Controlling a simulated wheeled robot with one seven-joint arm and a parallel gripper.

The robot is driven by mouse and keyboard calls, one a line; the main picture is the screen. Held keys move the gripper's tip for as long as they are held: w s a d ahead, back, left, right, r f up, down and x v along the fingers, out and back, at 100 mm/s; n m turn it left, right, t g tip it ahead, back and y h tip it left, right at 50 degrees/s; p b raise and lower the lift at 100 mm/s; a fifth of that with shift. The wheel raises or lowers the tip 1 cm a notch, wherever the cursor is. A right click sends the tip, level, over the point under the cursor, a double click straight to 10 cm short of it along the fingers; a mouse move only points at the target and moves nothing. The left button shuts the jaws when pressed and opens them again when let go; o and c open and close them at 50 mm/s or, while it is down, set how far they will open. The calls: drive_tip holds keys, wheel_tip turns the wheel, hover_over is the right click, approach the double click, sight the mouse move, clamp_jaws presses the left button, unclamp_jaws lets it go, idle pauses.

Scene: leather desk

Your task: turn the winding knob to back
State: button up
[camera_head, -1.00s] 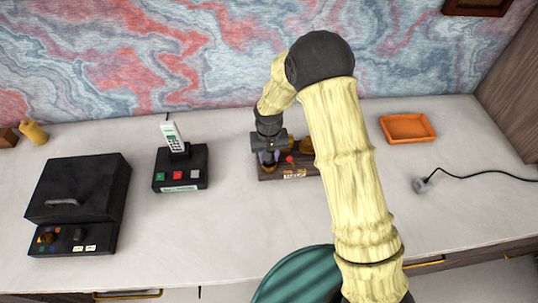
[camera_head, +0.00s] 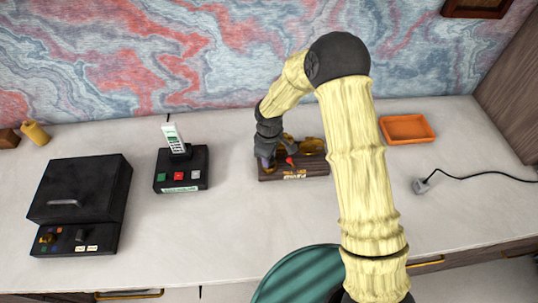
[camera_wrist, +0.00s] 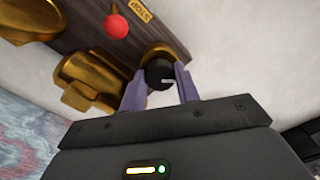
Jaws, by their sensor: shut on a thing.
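The winding knob (camera_wrist: 159,76) is a small black round knob with a white mark, in front of a gold disc, in the wrist view. My gripper (camera_head: 266,162) is at the left end of the wooden device (camera_head: 300,173) in the head view, where it hides the knob. In the wrist view my gripper (camera_wrist: 158,80) has its two purple fingers shut on the knob, one on each side. The device also carries a red ball lever (camera_wrist: 116,27), gold parts (camera_wrist: 90,82) and a STOP label (camera_wrist: 140,10).
A black phone base (camera_head: 180,168) with a white handset stands left of the device. A black box (camera_head: 80,190) with knobs is further left. An orange tray (camera_head: 408,128) and a plug with a cable (camera_head: 421,186) lie to the right. The desk between them is clear.

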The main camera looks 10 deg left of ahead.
drive_tip(key=n+p, duration=0.1)
drive_tip(key=n, duration=0.3)
drive_tip(key=shift+d+r+n, duration=0.1)
drive_tip(key=shift+r+n, duration=0.05)
drive_tip(key=shift+n, duration=0.15)
drive_tip(key=n+p, duration=0.1)
drive_tip(key=n, duration=0.3)
drive_tip(key=shift+w+n, duration=0.1)
drive_tip(key=shift+n, duration=0.3)
drive_tip(key=o, duration=1)
drive_tip(key=shift+c, duration=0.2)
